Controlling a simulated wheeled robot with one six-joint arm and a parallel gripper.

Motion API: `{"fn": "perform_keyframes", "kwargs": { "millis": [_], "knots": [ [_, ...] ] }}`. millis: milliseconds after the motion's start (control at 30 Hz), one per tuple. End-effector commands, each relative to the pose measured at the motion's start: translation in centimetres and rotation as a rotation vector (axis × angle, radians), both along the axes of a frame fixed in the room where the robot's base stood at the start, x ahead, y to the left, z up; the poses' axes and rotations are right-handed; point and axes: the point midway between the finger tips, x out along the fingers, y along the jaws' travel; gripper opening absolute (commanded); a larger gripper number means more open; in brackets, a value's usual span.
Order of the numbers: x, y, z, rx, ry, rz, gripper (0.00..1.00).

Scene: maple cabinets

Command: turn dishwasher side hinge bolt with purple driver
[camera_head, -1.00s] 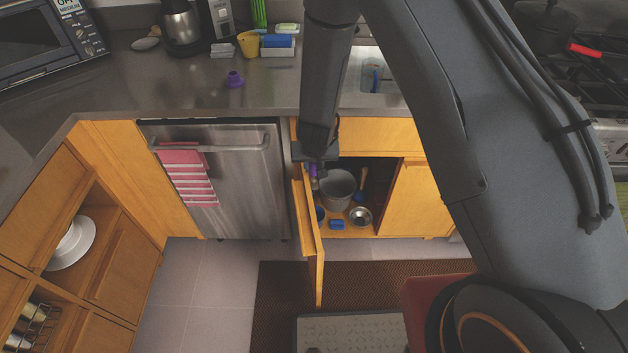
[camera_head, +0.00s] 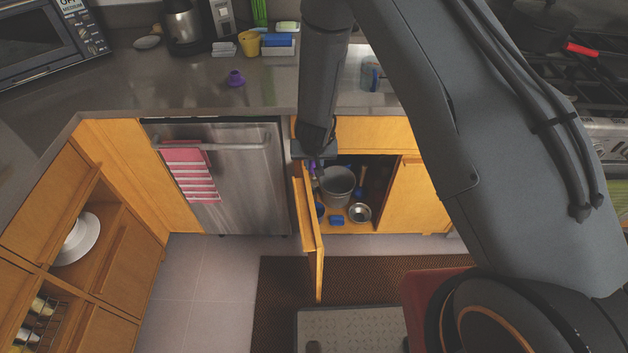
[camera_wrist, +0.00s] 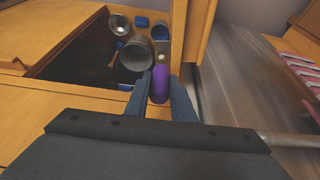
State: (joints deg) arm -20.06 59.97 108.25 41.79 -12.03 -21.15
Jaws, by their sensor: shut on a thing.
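My gripper (camera_wrist: 163,98) is shut on the purple driver (camera_wrist: 159,84), whose rounded purple handle shows between the fingers in the wrist view. In the head view the driver is a small purple spot (camera_head: 313,166) below my wrist, just inside the cabinet opening near the top of the open door. The open cabinet door (camera_head: 309,240) stands on the side by the dishwasher (camera_head: 245,185); it also shows in the wrist view (camera_wrist: 196,30). I cannot make out the hinge bolt or the driver's tip, so contact between them cannot be told.
The open cabinet holds a grey bucket (camera_head: 337,186), a metal bowl (camera_head: 359,212) and a blue item (camera_head: 336,220). A striped towel (camera_head: 190,175) hangs on the dishwasher handle. The floor before the dishwasher is clear.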

Motion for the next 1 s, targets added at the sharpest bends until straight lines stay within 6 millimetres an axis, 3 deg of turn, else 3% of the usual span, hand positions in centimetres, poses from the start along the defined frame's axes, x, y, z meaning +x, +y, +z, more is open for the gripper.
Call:
{"fn": "perform_keyframes", "kwargs": {
  "millis": [1000],
  "knots": [
    [0.01, -0.16, -0.24, 0.000, 0.001, 0.193, 0.00]
  ]
}}
